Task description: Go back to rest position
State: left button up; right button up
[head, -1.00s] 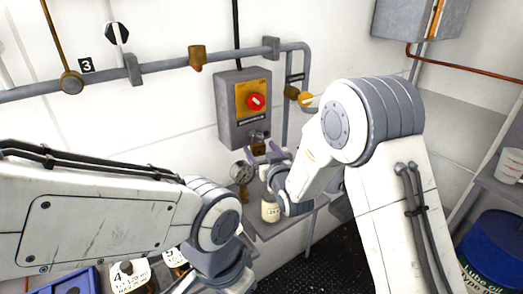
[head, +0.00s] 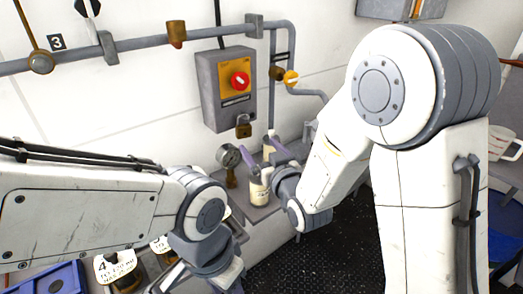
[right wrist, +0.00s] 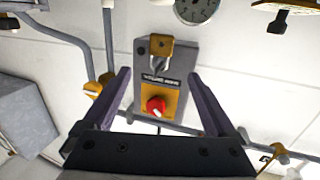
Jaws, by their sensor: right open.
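My right gripper (head: 268,156) is open and empty in the head view, in front of the wall and below and right of the grey switch box. In the right wrist view its two purple-grey fingers (right wrist: 159,76) stand wide apart with nothing between them touching. The switch box (head: 210,92) has a yellow plate and a red knob (head: 240,81); a brass padlock (head: 243,126) hangs at its lower edge. The padlock also shows in the right wrist view (right wrist: 160,46). My left gripper (head: 205,276) is at the bottom of the head view, mostly hidden by its arm and cut off.
A pressure gauge (head: 228,156) and a cream jar (head: 259,193) stand by a shelf near my right gripper. Pipes (head: 145,50) run along the wall. A white jug (head: 500,143) is at right.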

jog(key=s+f+n+g+h, duration=0.1)
jog(key=s+f+g, duration=0.1)
jog(key=s+g, duration=0.35)
jog(key=s+a+f+g+h, duration=0.1)
jog(key=s+f+g, duration=0.15)
jog(key=s, duration=0.55)
jog(key=s+f+n+g+h, duration=0.1)
jog(key=s+f+g, duration=0.1)
jog(key=s+g, duration=0.35)
jog(key=s+d+n+g+h, duration=0.1)
jog(key=s+d, duration=0.3)
jog(key=s, duration=0.8)
jog(key=shift+s+r+g+h+p, duration=0.4)
jog(key=shift+g+h, duration=0.2)
jog(key=shift+g, duration=0.25)
dwell(1.1)
